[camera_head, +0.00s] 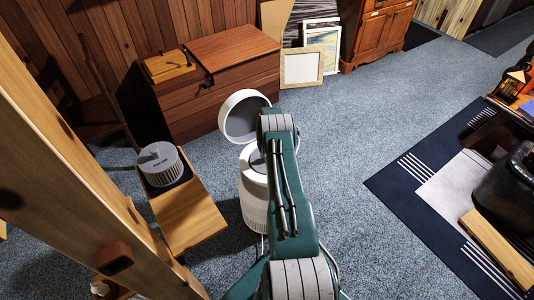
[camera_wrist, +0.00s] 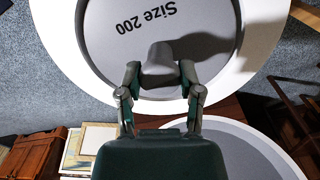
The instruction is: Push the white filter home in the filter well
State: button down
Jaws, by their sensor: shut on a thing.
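The white ribbed air-cleaner body (camera_head: 255,205) stands upright on the carpet, partly hidden behind my arm. Its round lid (camera_head: 240,117) is raised behind it and also shows in the wrist view (camera_wrist: 240,160). In the wrist view a round grey filter face marked "Size 200" (camera_wrist: 110,50) lies inside a wide white rim (camera_wrist: 62,50), with a dark edge between them. I cannot tell how deep it sits. My gripper (camera_wrist: 160,74) is shut on the grey raised grip (camera_wrist: 158,55) at the middle of that face. My arm hides the gripper in the head view.
A grey slotted filter (camera_head: 160,160) stands on a wooden bench (camera_head: 195,215) to the left. A wooden post (camera_head: 75,170) crosses the left foreground. A wooden chest (camera_head: 230,75) stands behind the lid. Carpet (camera_head: 350,150) to the right is clear.

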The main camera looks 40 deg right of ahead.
jog(key=shift+c, duration=0.9)
grip_release()
notch_tip(320, 180, up, 12)
